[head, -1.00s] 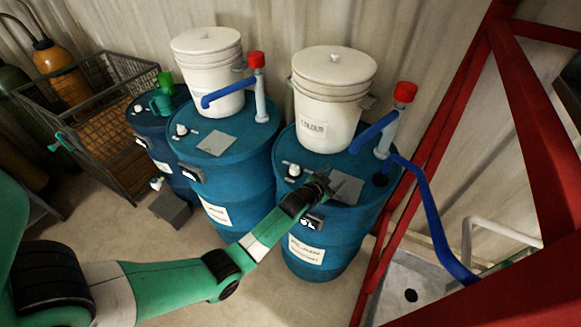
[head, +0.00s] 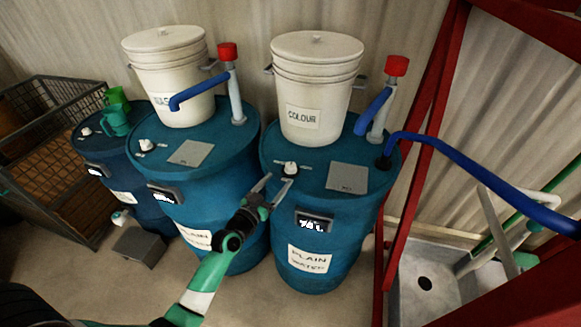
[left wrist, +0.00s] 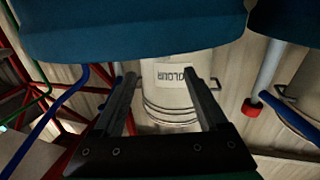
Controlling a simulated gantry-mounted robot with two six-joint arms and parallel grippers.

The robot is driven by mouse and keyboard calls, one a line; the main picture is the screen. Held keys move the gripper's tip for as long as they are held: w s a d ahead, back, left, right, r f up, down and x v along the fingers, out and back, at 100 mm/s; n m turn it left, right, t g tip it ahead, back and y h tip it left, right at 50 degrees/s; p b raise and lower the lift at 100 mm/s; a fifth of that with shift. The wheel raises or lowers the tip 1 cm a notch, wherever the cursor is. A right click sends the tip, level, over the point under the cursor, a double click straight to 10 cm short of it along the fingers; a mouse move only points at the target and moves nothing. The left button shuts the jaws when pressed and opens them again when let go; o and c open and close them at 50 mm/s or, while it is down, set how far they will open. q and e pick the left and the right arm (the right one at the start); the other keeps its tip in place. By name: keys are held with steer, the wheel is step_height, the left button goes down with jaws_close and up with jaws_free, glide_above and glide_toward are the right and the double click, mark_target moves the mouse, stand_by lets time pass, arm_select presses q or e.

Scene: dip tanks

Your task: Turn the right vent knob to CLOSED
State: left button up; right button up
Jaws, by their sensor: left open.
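The right blue drum (head: 345,243) has a white vent knob (head: 291,168) on its lid, near the front left edge. Small marks flank the knob; I cannot read them or its setting. My left gripper (head: 276,189) is open, just in front of and below the knob in the head view, and appears apart from it. In the left wrist view the two fingers (left wrist: 163,100) are spread and hold nothing. The drum's blue side (left wrist: 130,32) fills the top there, and the knob does not show. My right gripper is not in view.
A white bucket labelled COLOUR (head: 316,92) and a red-capped blue spout (head: 374,112) stand on the right drum. A grey plate (head: 347,178) lies right of the knob. The middle drum (head: 225,158) is close at left. A red frame (head: 412,170) rises at right.

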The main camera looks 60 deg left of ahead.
mark_target(288, 168)
arm_select(q)
steer(key=b+x, duration=0.1)
steer(key=x, duration=0.8)
steer(key=shift+w+a+b, duration=0.1)
steer(key=shift+w+b, duration=0.05)
steer(key=shift+b, duration=0.2)
